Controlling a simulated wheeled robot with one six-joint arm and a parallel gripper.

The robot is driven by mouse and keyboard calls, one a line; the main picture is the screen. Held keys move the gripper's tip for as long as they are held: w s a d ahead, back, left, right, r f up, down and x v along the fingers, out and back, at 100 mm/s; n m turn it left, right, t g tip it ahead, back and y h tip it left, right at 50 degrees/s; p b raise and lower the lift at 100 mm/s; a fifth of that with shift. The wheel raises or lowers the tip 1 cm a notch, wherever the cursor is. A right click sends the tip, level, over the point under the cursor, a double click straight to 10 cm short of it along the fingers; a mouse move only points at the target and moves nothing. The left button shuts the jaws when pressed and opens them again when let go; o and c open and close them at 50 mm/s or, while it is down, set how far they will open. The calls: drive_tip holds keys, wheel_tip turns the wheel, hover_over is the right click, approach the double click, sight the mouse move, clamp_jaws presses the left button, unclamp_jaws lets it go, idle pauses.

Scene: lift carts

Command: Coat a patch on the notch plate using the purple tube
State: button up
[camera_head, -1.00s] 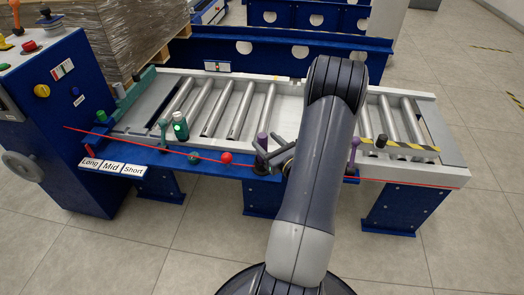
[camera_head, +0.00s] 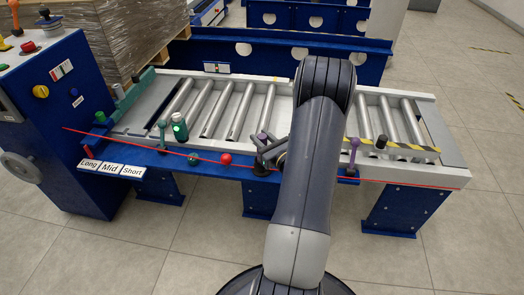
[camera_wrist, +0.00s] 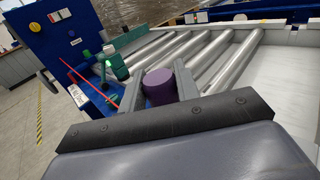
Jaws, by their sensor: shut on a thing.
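The purple tube (camera_wrist: 159,87) shows its round top between my fingers in the wrist view. My gripper (camera_wrist: 157,100) is shut on it, with a finger at each side. In the head view the purple tube (camera_head: 262,136) is mostly covered by my gripper (camera_head: 266,148), at the front edge of the roller conveyor. A dark round base (camera_head: 261,168) shows below the gripper. I cannot tell whether the tube touches it. I cannot tell which part is the notch plate.
A black knob (camera_head: 381,141) is near the striped strip. The blue control cabinet (camera_head: 62,110) stands left. The rollers (camera_head: 240,110) are clear.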

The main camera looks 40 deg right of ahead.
clamp_jaws()
wheel_tip(320, 180, up, 10)
drive_tip(key=p, duration=0.3)
drive_tip(key=shift+o, duration=1.7)
unclamp_jaws()
drive_tip(key=c, duration=0.5)
drive_tip(key=shift+w+a, duration=0.1)
